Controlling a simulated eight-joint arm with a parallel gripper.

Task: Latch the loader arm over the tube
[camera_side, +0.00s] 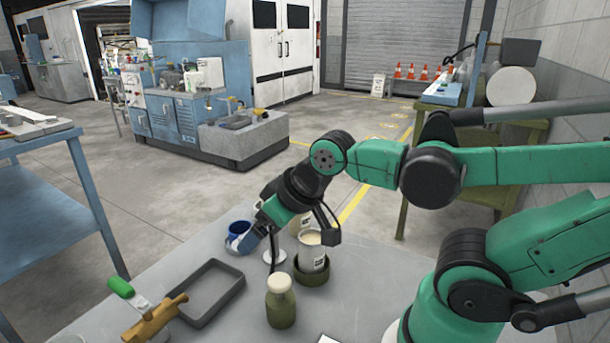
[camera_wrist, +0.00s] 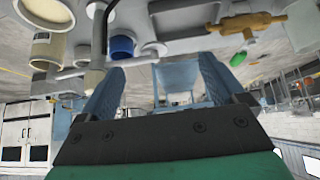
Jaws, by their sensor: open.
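A white tube-like container (camera_side: 312,252) with a dark label stands upright in a round olive holder (camera_side: 312,277) on the table. A cream container (camera_wrist: 48,48) shows at the upper left of the wrist view, which looks upside down. A thin dark upright with a pale round foot (camera_side: 273,256) stands left of the white container; I cannot tell whether it is the loader arm. My gripper (camera_side: 243,243) is tilted down to the left of these, near a blue cup (camera_side: 239,228). In the wrist view its blue fingers (camera_wrist: 160,85) are apart, with nothing visibly gripped between them.
A grey tray (camera_side: 210,292) lies left of centre. A green jar (camera_side: 280,302) stands in front of the white container. The table between jar and tray is clear.

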